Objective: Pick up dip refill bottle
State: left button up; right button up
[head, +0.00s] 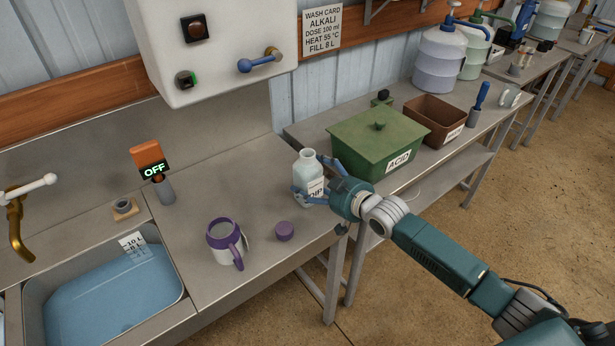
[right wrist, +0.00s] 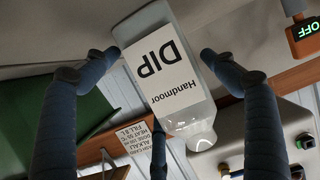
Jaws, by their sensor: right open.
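The dip refill bottle (head: 308,171) is a clear, uncapped bottle with a white label, standing upright on the steel counter near its right end. In the right wrist view the bottle (right wrist: 178,80) shows large, its label reading "Handmoor DIP". My right gripper (head: 318,192) is open, with its blue fingers on either side of the bottle. In the right wrist view the fingertips lie beside the bottle, with gaps showing. My left gripper is not in view.
A purple-rimmed jug (head: 225,243) stands left of the cap. A sink of blue liquid (head: 105,295) is at lower left, beside an orange "OFF" display (head: 149,160). A green ACID box (head: 377,146) and brown bin (head: 436,119) stand on the bench behind right.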

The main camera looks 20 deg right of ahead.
jog(key=shift+x, duration=0.8)
jog(key=shift+f, duration=0.2)
jog(key=c, duration=1.4)
jog(key=shift+w+r, duration=0.1)
jog(key=shift+r, duration=0.05)
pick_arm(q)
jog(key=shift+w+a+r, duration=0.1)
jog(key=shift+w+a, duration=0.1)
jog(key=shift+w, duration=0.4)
pick_arm(e)
jog(key=shift+r, duration=0.2)
pick_arm(q)
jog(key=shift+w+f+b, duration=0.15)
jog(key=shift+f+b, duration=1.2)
jog(key=shift+b, duration=0.05)
pick_arm(e)
notch_tip(320, 180, up, 19)
jog(key=shift+r, duration=0.2)
jog(key=shift+r, duration=0.1)
